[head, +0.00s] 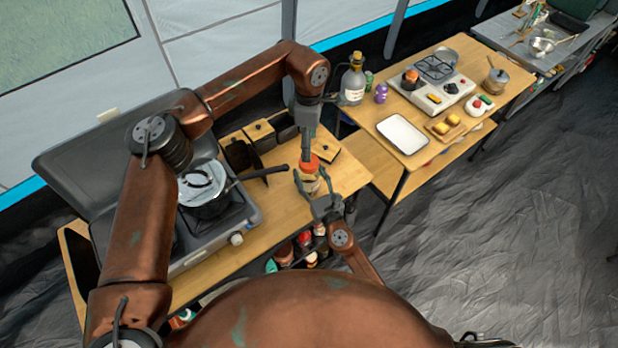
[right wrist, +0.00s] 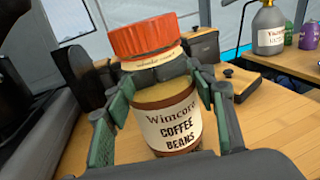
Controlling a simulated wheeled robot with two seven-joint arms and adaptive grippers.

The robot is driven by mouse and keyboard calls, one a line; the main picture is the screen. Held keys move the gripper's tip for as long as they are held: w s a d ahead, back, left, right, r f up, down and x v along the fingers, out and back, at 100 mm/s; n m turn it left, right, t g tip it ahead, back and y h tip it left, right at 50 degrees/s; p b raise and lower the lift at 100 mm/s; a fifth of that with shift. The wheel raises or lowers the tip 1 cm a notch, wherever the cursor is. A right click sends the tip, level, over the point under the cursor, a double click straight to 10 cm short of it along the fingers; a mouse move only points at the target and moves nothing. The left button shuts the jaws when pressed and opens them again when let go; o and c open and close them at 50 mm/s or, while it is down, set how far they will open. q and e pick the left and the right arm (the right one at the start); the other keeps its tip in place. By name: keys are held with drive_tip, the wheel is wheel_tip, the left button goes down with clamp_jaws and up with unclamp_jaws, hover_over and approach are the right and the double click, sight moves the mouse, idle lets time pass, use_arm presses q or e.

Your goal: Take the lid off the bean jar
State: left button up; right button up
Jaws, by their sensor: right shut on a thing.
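The bean jar (right wrist: 172,130) is a clear jar with a white "Coffee Beans" label, and its orange-red lid (right wrist: 147,36) sits at its top. In the head view the lid (head: 309,165) shows above the counter's front part. My right gripper (head: 322,203) is shut on the jar's body, with a green-padded finger on each side below the lid. My left gripper (head: 307,152) points down close at the lid in the head view. Its fingertips are too small to tell whether they grip it. Part of the jar is hidden by my right gripper.
A gas stove (head: 248,212) with a pot (head: 204,186) stands left of the jar. Wooden-lidded dark boxes (head: 259,131) stand behind it. A bottle (head: 353,82) stands on the table beyond. A white tray (head: 403,134) lies to the right.

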use_arm(q)
drive_tip(key=s+d+r+m+h, duration=0.1)
drive_tip(key=d+r+h, duration=0.6)
drive_tip(key=d, duration=0.4)
drive_tip(key=s+d+r+m+h, duration=0.15)
drive_tip(key=d+r+h, duration=0.35)
drive_tip(key=d+r, duration=0.55)
drive_tip(key=w+d+r+n+t+h, duration=0.1)
drive_tip(key=w+r+n+t+h, duration=0.25)
drive_tip(key=w+r, duration=0.35)
drive_tip(key=w+r+n+t+h, duration=0.2)
drive_tip(key=w+r+n+t, duration=0.25)
drive_tip(key=r, duration=0.55)
drive_tip(key=w+a+f+n+t+y, duration=0.5)
drive_tip(key=w+a+f+n+y, duration=0.25)
drive_tip(key=w, duration=0.35)
drive_tip(key=g+y, duration=1)
drive_tip(key=g, duration=0.3)
approach(309, 176)
drive_tip(key=shift+n, duration=0.3)
drive_tip(key=w+r, duration=0.2)
drive_tip(key=w, duration=0.1)
drive_tip(key=shift+w+r, duration=0.25)
drive_tip(key=shift+s+f, duration=0.15)
drive_tip(key=shift+f, duration=3.8)
